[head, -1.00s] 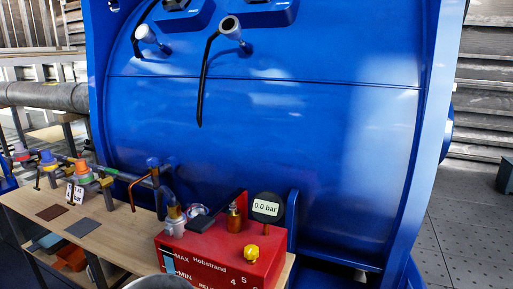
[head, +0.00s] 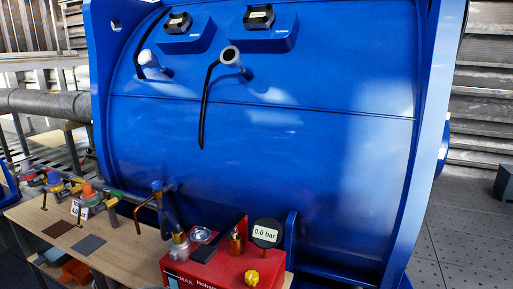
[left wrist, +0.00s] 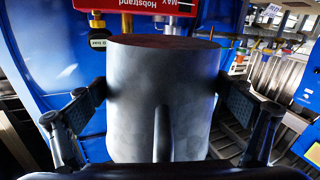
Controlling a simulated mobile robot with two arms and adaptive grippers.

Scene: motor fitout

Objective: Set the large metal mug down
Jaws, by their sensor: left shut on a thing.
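The large metal mug (left wrist: 150,85) fills the middle of the left wrist view. It is a grey cylinder with a dark reddish-brown top and a vertical ridge, perhaps its handle, facing the camera. My left gripper (left wrist: 163,105) is shut on it, one finger on each side. Neither gripper can be made out in the head view, and the right one shows in no view.
A red Hobstrand box (head: 215,268) with a 0.0 bar gauge (head: 266,233) stands at the right end of the wooden bench (head: 112,238). A dark red mat (head: 58,229) and a grey mat (head: 89,245) lie on bare wood. A big blue machine (head: 270,150) rises behind.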

